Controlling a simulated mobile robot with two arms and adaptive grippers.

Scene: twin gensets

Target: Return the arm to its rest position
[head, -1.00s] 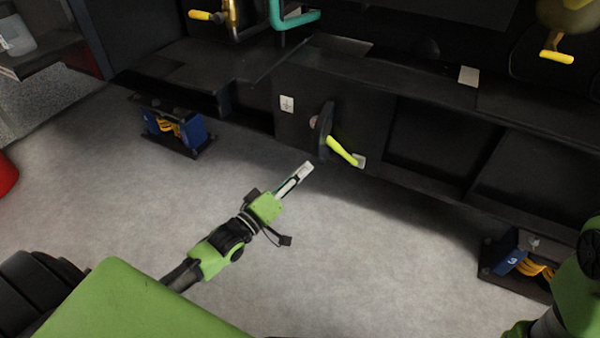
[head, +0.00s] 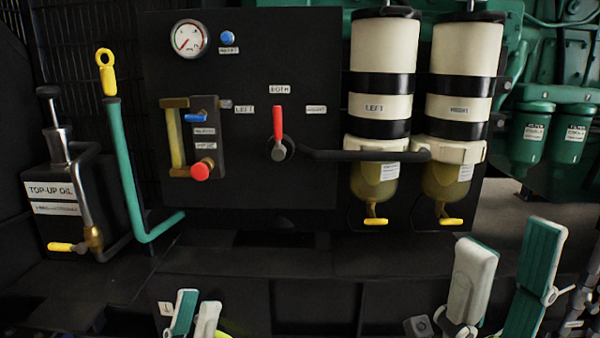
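My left gripper (head: 198,298) shows at the bottom edge, left of centre, in front of the dark base frame. Its two white and teal fingers stand up slightly apart with nothing visible between them. My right gripper (head: 508,233) shows larger at the lower right, below the right filter. Its two fingers are spread wide and empty. Most of both arms is outside the view.
A black panel carries a gauge (head: 189,39), a red selector lever (head: 278,123) pointing up, and two filters (head: 384,50) (head: 464,52) with yellow drain handles. A top-up oil can (head: 57,199) and a teal pipe (head: 124,165) stand at left. A yellow-green handle (head: 222,334) peeks out below.

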